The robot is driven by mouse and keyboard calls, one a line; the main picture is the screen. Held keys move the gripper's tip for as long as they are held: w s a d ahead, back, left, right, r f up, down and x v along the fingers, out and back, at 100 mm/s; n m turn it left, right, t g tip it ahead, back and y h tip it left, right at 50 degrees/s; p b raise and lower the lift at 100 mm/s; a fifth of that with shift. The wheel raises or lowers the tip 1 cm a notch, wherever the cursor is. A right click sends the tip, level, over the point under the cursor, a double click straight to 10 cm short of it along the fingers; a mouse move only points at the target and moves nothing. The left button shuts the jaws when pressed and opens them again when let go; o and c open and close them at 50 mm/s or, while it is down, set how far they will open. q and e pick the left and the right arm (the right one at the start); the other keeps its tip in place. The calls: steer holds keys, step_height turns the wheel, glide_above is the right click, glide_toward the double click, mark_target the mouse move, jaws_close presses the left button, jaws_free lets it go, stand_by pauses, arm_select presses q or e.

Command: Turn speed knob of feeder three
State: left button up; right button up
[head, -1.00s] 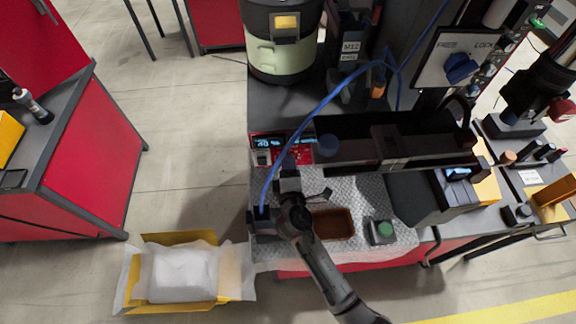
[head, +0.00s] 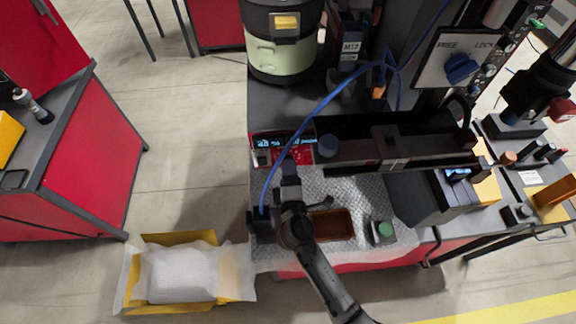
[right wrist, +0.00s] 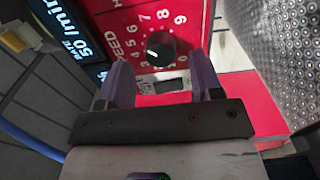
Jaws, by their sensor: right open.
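The speed knob (right wrist: 160,48) is a round black knob with a light mark on a red panel with a white number scale, near the top middle of the right wrist view. My right gripper (right wrist: 161,80) is open, its two purple fingers apart, one to each lower side of the knob. The fingertips appear short of the knob, and I see no contact. In the head view, my right gripper (head: 289,165) is at the front of the red control panel (head: 307,157), and the knob cannot be made out there. My left gripper is not in view.
A lit display (right wrist: 75,35) is left of the knob. A blue hose (head: 330,98) arches over the panel beside my right gripper. A brown tray (head: 332,225) and a green button box (head: 381,231) sit on the textured mat. A dark feeder rail (head: 420,145) extends right.

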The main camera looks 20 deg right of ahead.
steer(key=b+v, duration=0.1)
steer(key=v, duration=1)
steer(key=shift+s, duration=0.3)
steer(key=s+d+f+m+g, duration=0.2)
steer(key=s+d+m, duration=0.1)
steer(key=s+d+f+m+g, duration=0.5)
steer(key=s+d+f+m, duration=0.1)
steer(key=d, duration=0.1)
steer(key=shift+s+d+g, duration=0.1)
steer(key=shift+s+g, duration=0.1)
steer(key=shift+g, duration=0.2)
steer(key=s+f+m+g+y, duration=0.2)
steer(key=s+m+g+y, duration=0.3)
steer(key=s, duration=0.6)
step_height(320, 180, up, 31)
steer(key=n+p, duration=0.1)
steer(key=p, duration=2.9)
steer(key=shift+a+g, duration=0.4)
